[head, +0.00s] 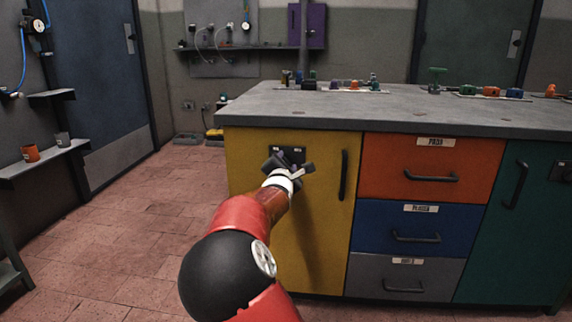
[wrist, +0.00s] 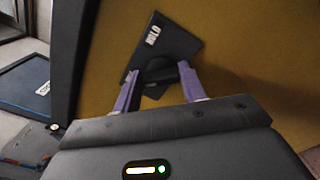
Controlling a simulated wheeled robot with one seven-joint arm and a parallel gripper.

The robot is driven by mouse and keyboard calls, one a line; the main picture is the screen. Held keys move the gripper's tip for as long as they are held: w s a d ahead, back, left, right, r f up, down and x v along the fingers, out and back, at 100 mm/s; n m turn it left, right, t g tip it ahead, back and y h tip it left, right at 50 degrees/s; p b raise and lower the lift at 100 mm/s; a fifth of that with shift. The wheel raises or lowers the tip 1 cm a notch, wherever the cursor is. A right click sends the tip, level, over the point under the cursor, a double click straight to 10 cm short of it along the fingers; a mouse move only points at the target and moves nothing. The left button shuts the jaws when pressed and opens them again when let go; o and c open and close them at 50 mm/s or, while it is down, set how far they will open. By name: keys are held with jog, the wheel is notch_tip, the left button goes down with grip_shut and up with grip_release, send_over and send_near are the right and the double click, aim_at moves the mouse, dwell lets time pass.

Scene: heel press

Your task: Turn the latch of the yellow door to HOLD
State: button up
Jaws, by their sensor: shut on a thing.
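The yellow door (head: 248,216) is the leftmost front of the cabinet and is closed. A dark latch plate with small white labels (head: 298,155) sits near its top. In the wrist view the plate (wrist: 178,45) looks tilted, and one label on it reads HOLD. The dark latch knob (wrist: 160,72) is in front of the plate. My gripper (wrist: 160,82) is at the latch, its two purple fingers on either side of the knob and shut on it. In the head view my gripper (head: 288,168) covers much of the latch, so its setting is hard to read.
A vertical black handle (head: 343,175) stands right of the latch on the yellow door. Orange (head: 400,165), blue (head: 380,225) and grey (head: 365,276) drawers are to the right, then a green door (head: 500,200). The tiled floor on the left (head: 130,225) is clear.

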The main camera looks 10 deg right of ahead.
jog(key=m, duration=0.4)
jog(key=shift+d+m+p, duration=0.1)
jog(key=shift+m+p, duration=0.2)
jog(key=shift+m, duration=0.1)
jog(key=shift+f+m+b, duration=0.2)
jog(key=shift+m+b, duration=0.1)
jog(key=shift+m, duration=2.9)
jog(key=shift+f+m+b, duration=0.2)
jog(key=shift+m+b, duration=0.1)
jog(key=shift+m, duration=2.9)
jog(key=o, duration=1)
